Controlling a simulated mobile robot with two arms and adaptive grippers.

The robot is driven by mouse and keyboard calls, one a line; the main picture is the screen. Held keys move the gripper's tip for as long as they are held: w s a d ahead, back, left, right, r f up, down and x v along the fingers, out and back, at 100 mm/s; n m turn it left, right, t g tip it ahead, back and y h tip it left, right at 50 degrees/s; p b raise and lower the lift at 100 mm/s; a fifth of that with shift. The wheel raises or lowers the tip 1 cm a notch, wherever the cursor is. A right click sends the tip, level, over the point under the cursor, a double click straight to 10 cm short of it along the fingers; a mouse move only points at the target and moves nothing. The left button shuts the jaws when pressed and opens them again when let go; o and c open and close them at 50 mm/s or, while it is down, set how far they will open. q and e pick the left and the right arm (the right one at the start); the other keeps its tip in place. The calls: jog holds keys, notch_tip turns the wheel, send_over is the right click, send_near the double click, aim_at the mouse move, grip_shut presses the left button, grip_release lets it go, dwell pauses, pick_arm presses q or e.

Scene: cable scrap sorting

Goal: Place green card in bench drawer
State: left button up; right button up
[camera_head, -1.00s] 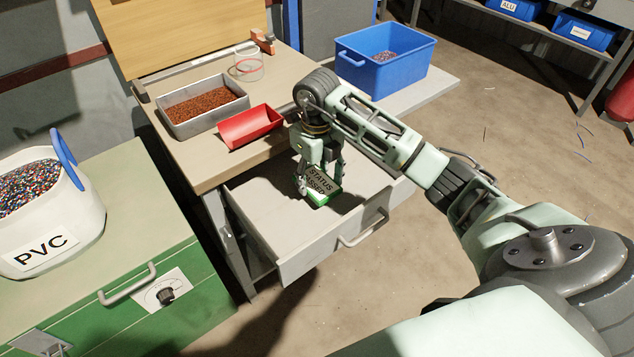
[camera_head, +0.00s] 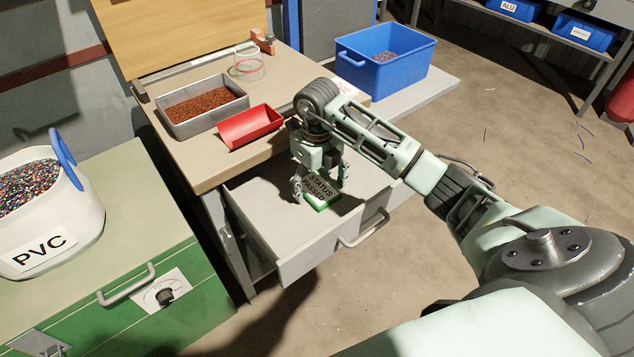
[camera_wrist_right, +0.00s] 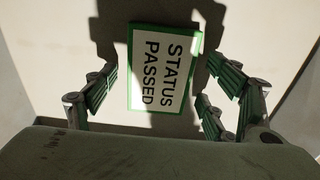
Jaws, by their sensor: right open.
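The green card (camera_head: 322,192), a white "STATUS PASSED" label with a green border, is inside the pulled-out bench drawer (camera_head: 270,222). It also shows in the right wrist view (camera_wrist_right: 160,70), where it appears to lie on the pale drawer floor. My right gripper (camera_head: 320,186) is low over the drawer, around the card. Its fingers are spread on both sides, with gaps between them and the card in the wrist view. Part of the card is hidden behind the gripper in the head view. My left gripper is not in view.
On the bench above the drawer are a metal tray of copper granules (camera_head: 205,104), a red scoop (camera_head: 250,127) and a clear ring-like container (camera_head: 249,65). A blue crate (camera_head: 385,58) stands behind my right arm. A PVC bucket (camera_head: 45,220) is at left.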

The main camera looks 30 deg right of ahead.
aim_at(317, 187)
jog(key=shift+r, duration=0.2)
pick_arm(q)
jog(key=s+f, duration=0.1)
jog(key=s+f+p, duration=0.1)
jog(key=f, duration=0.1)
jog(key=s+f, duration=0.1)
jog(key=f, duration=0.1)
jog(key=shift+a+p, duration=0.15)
jog(key=shift+p, duration=0.15)
pick_arm(e)
notch_tip(317, 187, up, 12)
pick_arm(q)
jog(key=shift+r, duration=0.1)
pick_arm(e)
jog(key=shift+f, duration=0.1)
